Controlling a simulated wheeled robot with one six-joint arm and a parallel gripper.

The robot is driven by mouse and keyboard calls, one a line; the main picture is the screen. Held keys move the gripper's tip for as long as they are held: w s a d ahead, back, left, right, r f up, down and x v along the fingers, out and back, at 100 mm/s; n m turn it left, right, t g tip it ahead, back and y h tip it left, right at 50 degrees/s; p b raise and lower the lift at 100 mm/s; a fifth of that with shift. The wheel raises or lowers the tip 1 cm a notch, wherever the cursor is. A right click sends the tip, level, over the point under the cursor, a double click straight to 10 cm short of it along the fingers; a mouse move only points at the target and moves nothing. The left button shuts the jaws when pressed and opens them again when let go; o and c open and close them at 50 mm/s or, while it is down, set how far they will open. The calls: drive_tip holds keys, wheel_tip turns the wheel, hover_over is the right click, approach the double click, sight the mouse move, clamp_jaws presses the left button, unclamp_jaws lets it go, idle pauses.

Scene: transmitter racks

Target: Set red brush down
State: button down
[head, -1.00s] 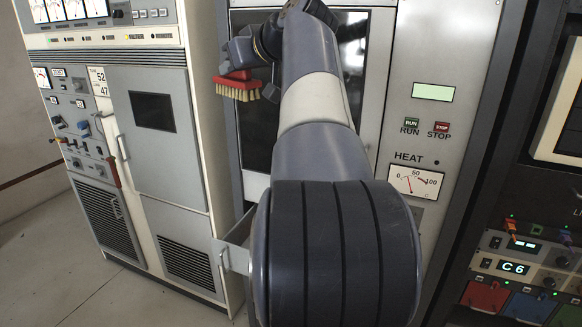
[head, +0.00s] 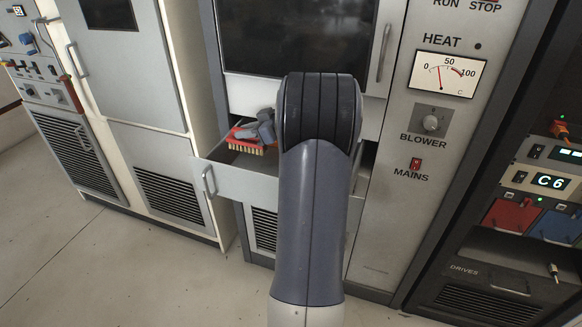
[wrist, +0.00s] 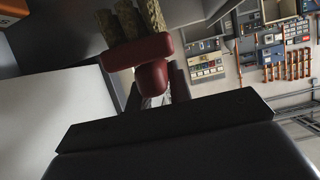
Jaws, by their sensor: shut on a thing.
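The red brush (head: 245,142) with pale bristles shows in the head view, at the open drawer (head: 235,176) low in the middle cabinet. My gripper (head: 262,130) is shut on it, with the bristles pointing down. The brush is over or inside the drawer; I cannot tell whether it touches the drawer's bottom. In the wrist view the red brush (wrist: 140,55) sits between the fingers, with its bristles towards the top. My arm hides the right part of the drawer.
The drawer's front has a handle (head: 208,180). A dark window door (head: 295,40) stands above the drawer. A control panel with a heat meter (head: 447,76) is to the right. A white cabinet (head: 120,80) stands left. The floor (head: 130,275) in front is clear.

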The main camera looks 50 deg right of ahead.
wheel_tip(320, 180, down, 11)
drive_tip(key=shift+r, duration=0.1)
idle(0.4)
drive_tip(key=shift+f, duration=0.2)
drive_tip(key=c, duration=1.3)
unclamp_jaws()
drive_tip(key=shift+r, duration=0.2)
drive_tip(key=b+v, duration=0.1)
drive_tip(key=v, duration=1.1)
drive_tip(key=shift+r, duration=0.1)
